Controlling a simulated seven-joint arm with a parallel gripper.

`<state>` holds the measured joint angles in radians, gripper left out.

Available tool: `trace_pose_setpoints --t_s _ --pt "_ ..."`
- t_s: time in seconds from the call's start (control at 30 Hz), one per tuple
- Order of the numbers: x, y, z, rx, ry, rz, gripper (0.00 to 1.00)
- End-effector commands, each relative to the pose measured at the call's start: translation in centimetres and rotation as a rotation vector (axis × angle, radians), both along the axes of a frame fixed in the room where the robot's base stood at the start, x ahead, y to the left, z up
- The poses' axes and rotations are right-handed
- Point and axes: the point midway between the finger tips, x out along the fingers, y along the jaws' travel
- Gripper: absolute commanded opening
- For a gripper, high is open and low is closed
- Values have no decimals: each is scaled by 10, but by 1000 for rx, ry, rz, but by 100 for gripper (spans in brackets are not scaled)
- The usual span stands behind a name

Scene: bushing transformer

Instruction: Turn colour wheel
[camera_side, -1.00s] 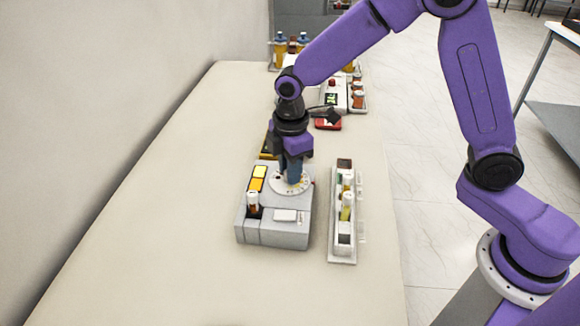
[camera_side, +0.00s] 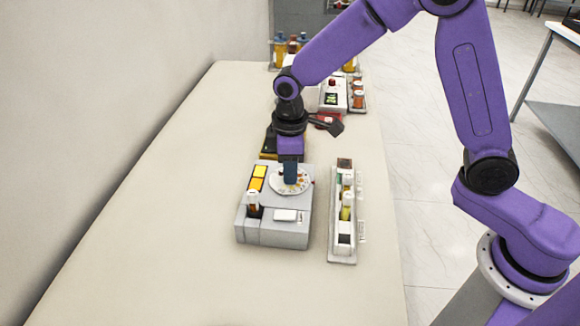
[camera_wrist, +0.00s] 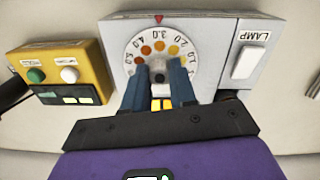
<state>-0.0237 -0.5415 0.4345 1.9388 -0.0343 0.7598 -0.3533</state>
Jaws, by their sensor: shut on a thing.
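The colour wheel (camera_side: 290,187) is a round white dial on top of the grey device (camera_side: 272,237). In the wrist view the wheel (camera_wrist: 135,54) has a ring of orange and brown dots and printed numbers, and a red triangle marks the housing above it. The mark near 3.0 is close to the triangle. My gripper (camera_wrist: 158,78) is over the wheel's centre, its two blue fingers shut on the small dark knob (camera_wrist: 158,66). In the side view my gripper (camera_side: 290,180) points down onto the wheel, and the fingers hide the knob.
The grey device has a LAMP switch (camera_wrist: 248,62), yellow windows (camera_side: 257,178) and a vial (camera_side: 253,205). A white rack (camera_side: 343,240) with vials stands close on the right. A yellow box with buttons (camera_wrist: 60,72) is behind. The table's front left is clear.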

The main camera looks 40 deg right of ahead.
Motion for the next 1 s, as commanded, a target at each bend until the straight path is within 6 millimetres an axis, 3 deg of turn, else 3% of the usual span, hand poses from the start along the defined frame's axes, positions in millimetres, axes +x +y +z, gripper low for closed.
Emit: trace_pose_setpoints --t_s 0.3,0.33,0.4,0.77,1.0 --pt "0 0 1 1 -2 -1 0" --pt "0 0 1 1 -2 -1 36" --pt "0 0 1 0 -1 0 52" --pt "1 0 5 1 -2 0 52" --pt "0 2 40 5 -7 0 52"
